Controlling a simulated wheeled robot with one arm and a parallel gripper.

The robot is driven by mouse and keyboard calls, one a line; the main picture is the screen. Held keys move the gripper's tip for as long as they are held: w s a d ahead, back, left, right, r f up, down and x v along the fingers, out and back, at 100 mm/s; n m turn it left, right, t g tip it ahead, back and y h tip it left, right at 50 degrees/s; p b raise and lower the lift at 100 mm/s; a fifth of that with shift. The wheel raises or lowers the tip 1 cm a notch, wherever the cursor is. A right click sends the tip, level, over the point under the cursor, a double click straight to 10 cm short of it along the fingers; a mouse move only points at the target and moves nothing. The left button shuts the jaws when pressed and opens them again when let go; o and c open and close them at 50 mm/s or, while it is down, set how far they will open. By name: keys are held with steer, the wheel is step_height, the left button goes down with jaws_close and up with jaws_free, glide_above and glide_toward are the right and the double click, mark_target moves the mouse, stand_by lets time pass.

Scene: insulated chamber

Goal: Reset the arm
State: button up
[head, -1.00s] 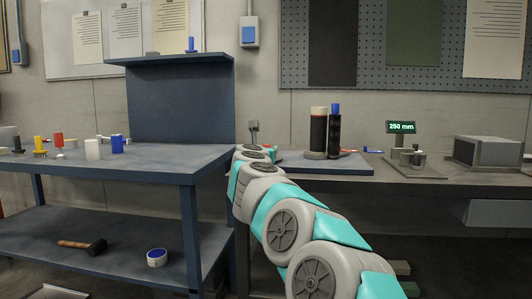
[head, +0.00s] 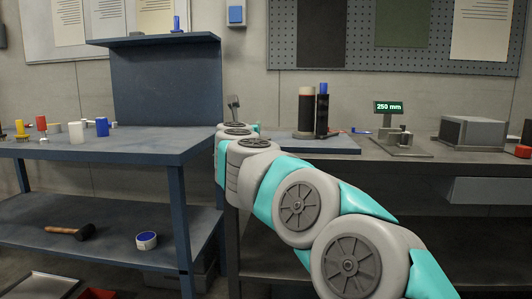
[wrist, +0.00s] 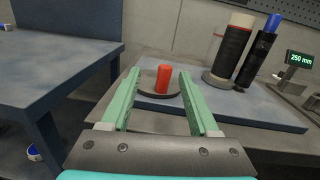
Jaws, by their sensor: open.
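My gripper (wrist: 158,74) is open in the wrist view, its two green fingers spread wide with nothing held. A red cylinder (wrist: 163,79) shows in the gap between the fingers, beyond them. It stands upright on a dark round base (wrist: 150,91) on the blue board (wrist: 240,112). In the head view my arm stretches forward from the lower right to the gap between the two benches. It hides the red cylinder and most of the gripper there.
A thick black cylinder (head: 306,112) and a thinner blue-topped one (head: 322,112) stand on the board, right of the gripper. A gauge reading 250 mm (head: 389,107) and a grey box (head: 473,132) stand farther right. A blue bench (head: 150,148) with several small parts is at left.

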steer(key=s+a+r+n+g+y+p, duration=0.1)
steer(key=s+a+r+n+y, duration=0.25)
steer(key=s+n+y, duration=0.65)
steer(key=s+f+n+g+p, duration=0.1)
steer(key=s+f+n+g, duration=0.35)
steer(key=n, duration=0.65)
steer(key=s+d+f+n+g+h+p, duration=0.1)
steer(key=s+d+f+n+g+h, duration=0.15)
steer(key=s+d+f+n, duration=0.35)
steer(key=s+d+f+n+g+h, duration=0.1)
steer(key=s+d+f+g, duration=0.25)
steer(key=s+f, duration=0.5)
steer(key=s+d+f+n+g+h+p, duration=0.15)
steer(key=s+d+f+n+g, duration=0.3)
steer(key=f, duration=0.55)
steer(key=s+d+f+n+g+h, duration=0.1)
steer(key=s+d+f, duration=0.3)
steer(key=s+d, duration=0.4)
steer(key=s+d+f+n+g+h, duration=0.1)
steer(key=s+d+f+g+h, duration=0.2)
steer(key=s+d, duration=0.5)
steer(key=s+f+h, duration=0.1)
steer(key=s+f, duration=0.1)
steer(key=s, duration=0.4)
steer(key=shift+d+f+h, duration=0.15)
steer(key=shift+d+h, duration=0.1)
steer(key=shift+h, duration=0.05)
steer(key=shift+w+p, duration=0.1)
steer(key=shift+p, duration=0.2)
